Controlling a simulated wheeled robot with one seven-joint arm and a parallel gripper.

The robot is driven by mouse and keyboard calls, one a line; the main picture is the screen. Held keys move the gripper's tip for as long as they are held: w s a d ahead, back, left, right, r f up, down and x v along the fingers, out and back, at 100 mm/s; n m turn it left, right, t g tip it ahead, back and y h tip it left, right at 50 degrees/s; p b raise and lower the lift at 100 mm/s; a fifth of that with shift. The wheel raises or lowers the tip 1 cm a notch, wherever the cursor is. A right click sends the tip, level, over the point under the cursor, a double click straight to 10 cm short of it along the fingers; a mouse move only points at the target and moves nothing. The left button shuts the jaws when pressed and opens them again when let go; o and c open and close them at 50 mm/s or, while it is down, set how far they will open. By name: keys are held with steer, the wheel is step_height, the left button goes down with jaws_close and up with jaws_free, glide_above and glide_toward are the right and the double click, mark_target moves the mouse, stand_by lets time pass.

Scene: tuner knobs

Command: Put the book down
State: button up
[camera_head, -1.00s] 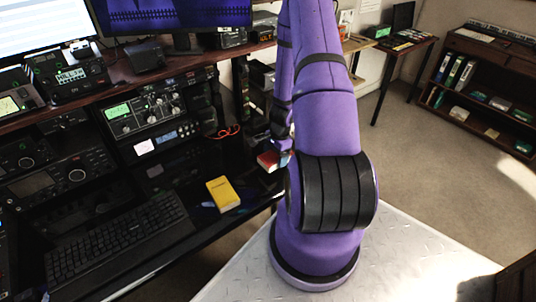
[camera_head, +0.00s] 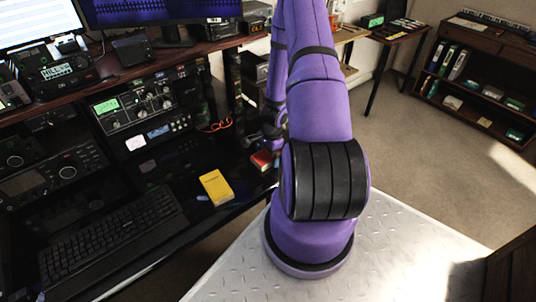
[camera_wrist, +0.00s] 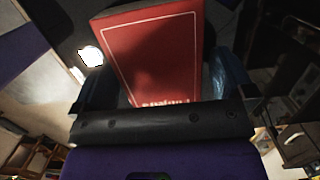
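The red book (camera_wrist: 158,55) fills the middle of the wrist view, its cover with a pale border and lettering facing the camera. It sits between the two fingers of my gripper (camera_wrist: 165,85), which look closed on its sides. In the head view a small part of the red book (camera_head: 262,160) shows just left of my purple arm, by the right end of the dark desk. My arm hides the rest of it. Whether the book touches the desk cannot be told.
A yellow book (camera_head: 216,187) lies on the dark desk near its front edge, left of the red one. A black keyboard (camera_head: 112,237) lies further left. Radio equipment (camera_head: 137,107) stands behind. Open carpet lies to the right.

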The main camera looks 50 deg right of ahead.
step_height(320, 180, up, 12)
steer(key=d, duration=0.2)
steer(key=w+a+r+n+t, duration=0.1)
steer(key=w+a+r+n, duration=0.15)
steer(key=a+r, duration=0.4)
steer(key=w+a+r+n, duration=0.1)
steer(key=a+r+n, duration=0.3)
steer(key=r, duration=0.6)
steer(key=w+a+r+n+t, duration=0.1)
steer(key=w+a+r+n, duration=0.15)
steer(key=a+r, duration=0.45)
steer(key=s+a+r+n+t+h, duration=0.1)
steer(key=s+a+r+n, duration=0.4)
steer(key=s+r, duration=0.3)
steer(key=s+a+r+n+t, duration=0.1)
steer(key=s+a+r+n, duration=0.5)
steer(key=s+r, duration=0.3)
steer(key=shift+s+a+r+n+t+h, duration=0.3)
steer(key=shift+r+n+t+h, duration=0.1)
steer(key=shift+r, duration=0.2)
